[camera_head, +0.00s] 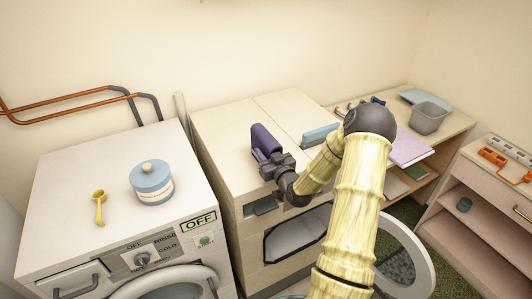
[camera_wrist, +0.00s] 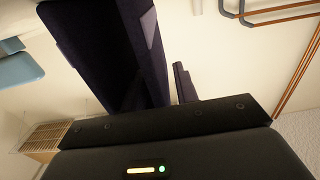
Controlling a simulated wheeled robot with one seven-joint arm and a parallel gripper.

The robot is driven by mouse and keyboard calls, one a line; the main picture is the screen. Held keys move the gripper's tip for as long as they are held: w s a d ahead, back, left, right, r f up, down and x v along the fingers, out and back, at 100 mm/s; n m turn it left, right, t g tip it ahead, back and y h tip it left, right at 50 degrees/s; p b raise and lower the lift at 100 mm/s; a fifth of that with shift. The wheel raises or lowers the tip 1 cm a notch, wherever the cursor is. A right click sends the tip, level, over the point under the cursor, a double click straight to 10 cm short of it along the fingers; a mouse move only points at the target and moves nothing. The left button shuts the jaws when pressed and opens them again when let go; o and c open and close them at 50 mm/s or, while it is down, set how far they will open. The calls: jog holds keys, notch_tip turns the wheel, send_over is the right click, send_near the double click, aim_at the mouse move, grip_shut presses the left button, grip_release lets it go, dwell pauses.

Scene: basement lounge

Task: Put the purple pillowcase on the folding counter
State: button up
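The purple pillowcase (camera_head: 265,138) is a dark, folded bundle above the left part of the cream dryer top. My gripper (camera_head: 268,156) is at its near end and appears shut on it. In the wrist view the pillowcase (camera_wrist: 115,50) rises from the gripper, against one dark finger (camera_wrist: 183,82); the other finger is hidden behind cloth. I cannot tell whether the pillowcase touches the dryer top. The folding counter seems to be the wooden surface (camera_head: 452,127) at the right, with a grey bin (camera_head: 428,118) and a lilac folded cloth (camera_head: 408,149) on it, partly behind my arm.
A light blue folded cloth (camera_head: 320,133) lies on the dryer top (camera_head: 225,122), right of the pillowcase. The white washer (camera_head: 75,180) at left bears a blue jar (camera_head: 152,184) and a yellow scoop (camera_head: 100,208). An open round door (camera_head: 415,262) juts out below my arm. A shelf unit (camera_head: 480,190) stands far right.

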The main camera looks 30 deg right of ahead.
jog(key=shift+d+r, duration=0.1)
jog(key=shift+s+b, duration=0.35)
jog(key=shift+s, duration=0.15)
jog(key=s+b, duration=0.5)
jog(key=s, duration=0.6)
jog(key=shift+d, duration=0.15)
jog(key=shift+w, duration=0.1)
jog(key=a+f+n+g, duration=0.2)
jog(key=a+f+g, duration=0.2)
jog(key=a+g, duration=0.35)
jog(key=s+a+r+m+g, duration=0.2)
jog(key=s+a+g, duration=0.6)
jog(key=s, duration=0.7)
jog(key=shift+s+a+h, duration=0.15)
jog(key=shift+a+h, duration=0.15)
jog(key=shift+a, duration=0.9)
